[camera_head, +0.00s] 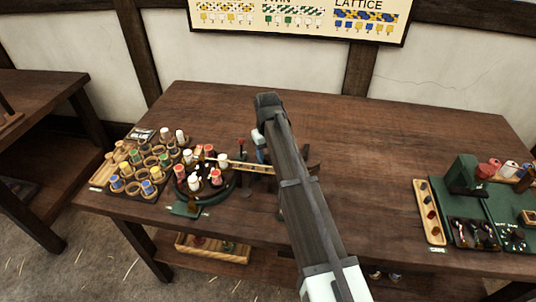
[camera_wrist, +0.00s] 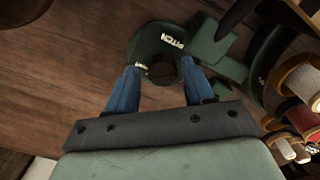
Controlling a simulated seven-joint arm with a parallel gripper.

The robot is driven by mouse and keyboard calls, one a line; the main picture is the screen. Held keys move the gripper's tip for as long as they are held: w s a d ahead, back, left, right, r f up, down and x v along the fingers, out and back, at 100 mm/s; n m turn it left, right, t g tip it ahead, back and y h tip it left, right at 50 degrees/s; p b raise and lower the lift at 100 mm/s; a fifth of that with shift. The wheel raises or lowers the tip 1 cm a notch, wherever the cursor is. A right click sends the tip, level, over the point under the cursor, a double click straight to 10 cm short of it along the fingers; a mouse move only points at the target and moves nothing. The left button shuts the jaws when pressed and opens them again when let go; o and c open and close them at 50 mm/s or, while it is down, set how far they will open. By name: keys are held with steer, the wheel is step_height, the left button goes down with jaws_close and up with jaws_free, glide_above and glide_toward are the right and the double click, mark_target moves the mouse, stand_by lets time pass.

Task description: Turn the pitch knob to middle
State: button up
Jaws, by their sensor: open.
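The pitch knob (camera_wrist: 162,74) shows in the wrist view as a dark round knob on a green round base (camera_wrist: 150,38). Pale lettering on the base reads PITCH, and a second small pale label sits to the left of the knob. My gripper (camera_wrist: 160,68) is open, with one blue finger on each side of the knob. I cannot tell whether the fingers touch it, or where the knob points. In the head view my gripper (camera_head: 261,150) is low over the table, right of the round bobbin stand (camera_head: 222,194); my arm hides the knob there.
A rack of coloured bobbins (camera_head: 128,190) stands at the table's left. Spools (camera_wrist: 301,77) lie at the right of the wrist view. A green mat (camera_head: 490,205) with tools and a wooden tray (camera_head: 430,212) lie at the right. The table's back middle (camera_head: 215,115) is clear.

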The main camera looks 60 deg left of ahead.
mark_target(267, 157)
steer(key=shift+s, duration=0.3)
steer(key=shift+m, duration=1.1)
steer(key=m, duration=0.3)
steer(key=shift+w, duration=0.1)
steer(key=shift+r+m, duration=0.35)
steer(key=shift+m, duration=0.05)
step_height(267, 157, up, 13)
steer(key=w+a+r+n+t+y, duration=0.1)
steer(key=w+a+n+t+y, duration=0.2)
steer(key=w+a+n, duration=0.15)
steer(key=w+d+f+t, duration=0.2)
steer(key=w+d+t, duration=0.2)
steer(key=w+d, duration=1.5)
steer(key=shift+w+f, duration=0.35)
steer(key=shift+w, duration=0.15)
steer(key=shift+d, duration=0.1)
